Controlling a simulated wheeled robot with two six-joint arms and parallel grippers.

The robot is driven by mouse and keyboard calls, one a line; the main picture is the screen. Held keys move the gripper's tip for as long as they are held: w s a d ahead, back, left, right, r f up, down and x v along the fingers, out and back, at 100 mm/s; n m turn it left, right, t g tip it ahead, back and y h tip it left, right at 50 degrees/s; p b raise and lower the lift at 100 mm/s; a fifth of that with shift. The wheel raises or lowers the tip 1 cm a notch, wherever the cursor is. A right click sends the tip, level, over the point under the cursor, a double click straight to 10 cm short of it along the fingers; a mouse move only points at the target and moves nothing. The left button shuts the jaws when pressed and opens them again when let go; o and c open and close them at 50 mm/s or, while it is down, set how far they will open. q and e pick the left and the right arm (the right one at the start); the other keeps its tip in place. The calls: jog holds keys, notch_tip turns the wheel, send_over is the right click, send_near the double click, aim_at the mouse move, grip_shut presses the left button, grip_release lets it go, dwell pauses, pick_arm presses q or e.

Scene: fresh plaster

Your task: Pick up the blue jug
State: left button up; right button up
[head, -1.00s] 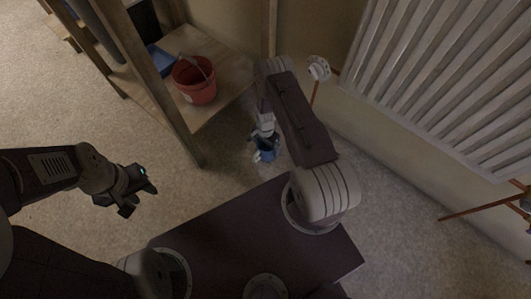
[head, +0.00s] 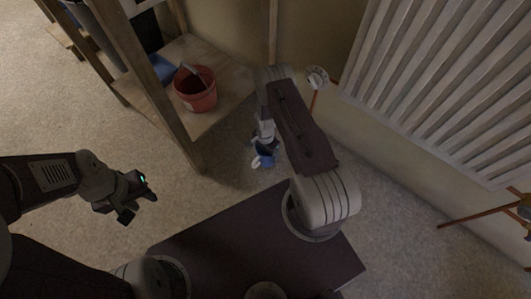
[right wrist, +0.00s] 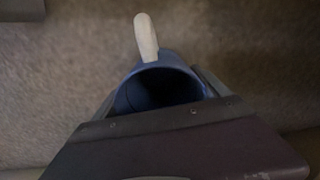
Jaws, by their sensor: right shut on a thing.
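The blue jug (head: 266,158) is held at my right gripper (head: 265,143), over the floor beyond my base in the head view. Its pale handle (head: 256,163) points to the left there. In the right wrist view the jug (right wrist: 160,68) shows its open, dark mouth, with the pale handle (right wrist: 146,36) pointing up the picture. My right gripper's jaws (right wrist: 168,92) are shut on the jug, one on each side. Whether the jug clears the floor is hard to tell. My left gripper (head: 139,203) is open and empty at the left.
A red bucket (head: 195,92) stands on a low wooden shelf (head: 212,120) with wooden posts (head: 158,108). A white radiator (head: 430,80) lines the wall at right, with a valve (head: 317,77) on a copper pipe. Carpet at left is clear.

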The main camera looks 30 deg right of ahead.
jog(key=s+d+r+p, duration=0.6)
jog(key=s+r+p, duration=0.1)
jog(key=s+r, duration=0.1)
jog(key=shift+s+d+p, duration=0.25)
jog(key=shift+s+p, duration=0.05)
jog(key=shift+s, duration=0.55)
jog(key=shift+r, duration=0.15)
